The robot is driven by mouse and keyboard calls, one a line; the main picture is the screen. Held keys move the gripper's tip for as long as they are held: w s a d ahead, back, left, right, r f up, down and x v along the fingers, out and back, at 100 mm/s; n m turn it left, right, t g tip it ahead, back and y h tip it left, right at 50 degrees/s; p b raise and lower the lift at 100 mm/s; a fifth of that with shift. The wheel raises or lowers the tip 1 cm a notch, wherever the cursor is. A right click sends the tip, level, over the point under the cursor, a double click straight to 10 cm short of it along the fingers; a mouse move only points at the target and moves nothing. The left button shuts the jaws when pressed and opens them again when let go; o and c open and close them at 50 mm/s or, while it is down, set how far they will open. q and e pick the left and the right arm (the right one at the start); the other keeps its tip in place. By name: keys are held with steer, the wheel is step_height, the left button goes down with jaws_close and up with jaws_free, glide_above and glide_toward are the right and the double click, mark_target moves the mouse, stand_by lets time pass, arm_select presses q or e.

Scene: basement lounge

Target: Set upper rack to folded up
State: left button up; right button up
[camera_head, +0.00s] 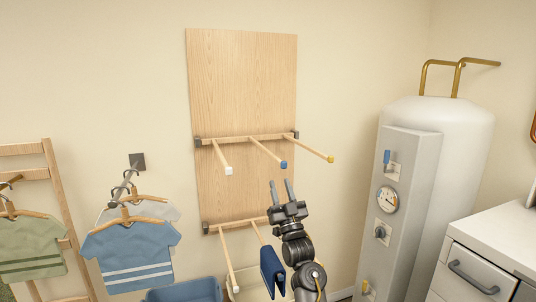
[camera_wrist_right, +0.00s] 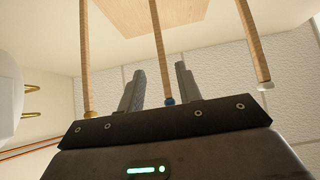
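The upper rack (camera_head: 243,139) is a wooden bar on a tall wooden wall board, with three rods sticking out toward me. Their tips are white (camera_head: 229,171), blue (camera_head: 284,164) and yellow (camera_head: 330,158). In the right wrist view the rods show from below, the middle blue-tipped one (camera_wrist_right: 161,55) lined up between my fingers. My right gripper (camera_head: 282,184) is open and empty, pointing up, below the blue tip in the head view. I cannot tell how near it is; no contact is clear. My left gripper is not in view.
A lower rack (camera_head: 240,223) on the same board also sticks out, with a dark blue cloth (camera_head: 272,271) on it. Hanging shirts (camera_head: 131,245) are left. A white tank (camera_head: 455,150) with a gauge panel and a white cabinet (camera_head: 490,245) are right. A blue bin (camera_head: 185,291) is below.

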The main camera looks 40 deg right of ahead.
mark_target(272, 158)
steer(key=p+x, duration=0.3)
steer(key=x, duration=0.6)
steer(key=shift+w+r+p, duration=0.1)
steer(key=shift+r+p, duration=0.05)
steer(key=shift+p, duration=0.25)
steer(key=shift+w+d+r, duration=0.15)
steer(key=shift+w+r, duration=0.3)
steer(key=shift+w, duration=0.1)
jaws_close()
